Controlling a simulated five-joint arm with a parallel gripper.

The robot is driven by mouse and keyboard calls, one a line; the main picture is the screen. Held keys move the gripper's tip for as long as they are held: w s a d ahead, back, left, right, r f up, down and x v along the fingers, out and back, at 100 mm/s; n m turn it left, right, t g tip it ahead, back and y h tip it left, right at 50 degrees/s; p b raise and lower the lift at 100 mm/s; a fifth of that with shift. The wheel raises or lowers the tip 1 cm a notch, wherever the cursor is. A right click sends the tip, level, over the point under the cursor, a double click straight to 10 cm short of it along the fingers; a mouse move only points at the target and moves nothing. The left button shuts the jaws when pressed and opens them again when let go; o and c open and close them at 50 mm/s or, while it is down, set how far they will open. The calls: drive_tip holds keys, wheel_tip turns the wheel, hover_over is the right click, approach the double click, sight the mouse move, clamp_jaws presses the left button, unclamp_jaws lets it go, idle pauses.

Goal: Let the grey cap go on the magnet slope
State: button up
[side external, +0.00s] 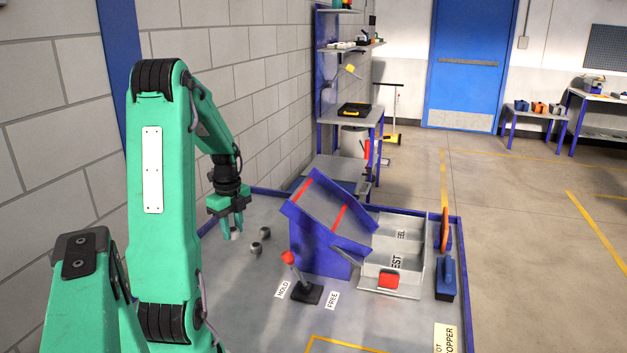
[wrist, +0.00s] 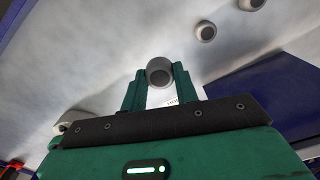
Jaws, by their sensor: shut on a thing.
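My gripper (side external: 231,226) is shut on a grey cap (wrist: 159,72), which shows between the two green fingers in the wrist view. In the side view the held cap (side external: 235,234) is partly hidden by the fingers. It is left of the magnet slope (side external: 325,213), a tilted grey plate with blue side walls and red stripes on a blue stand. The held cap is apart from the slope. Two other grey caps (side external: 256,248) lie on the table by the stand; they also show at the top right of the wrist view (wrist: 205,33).
A lever with a red knob (side external: 289,257) stands in front of the slope between HOLD and FREE labels. A grey bin (side external: 398,225) with compartments and a red block is right of the slope. A blue-handled tool (side external: 445,276) lies further right. A block wall runs behind my arm.

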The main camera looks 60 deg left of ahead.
idle(0.3)
drive_tip(key=w+a+r, duration=0.3)
drive_tip(key=w+r, duration=0.6)
drive_tip(key=w, duration=0.1)
drive_tip(key=w+a+r+m, duration=0.1)
drive_tip(key=w+a+r, duration=0.2)
drive_tip(key=w+r, duration=0.6)
drive_tip(key=shift+w+a+r, duration=0.15)
drive_tip(key=shift+w+r, duration=0.1)
drive_tip(key=shift+w, duration=0.55)
drive_tip(key=shift+f, duration=0.2)
drive_tip(key=shift+w+d+f, duration=0.9)
drive_tip(key=shift+f, duration=0.7)
drive_tip(key=shift+w+d+f, duration=0.95)
drive_tip(key=shift+f, duration=0.7)
drive_tip(key=shift+w+d+f, duration=0.9)
drive_tip(key=shift+f, duration=0.7)
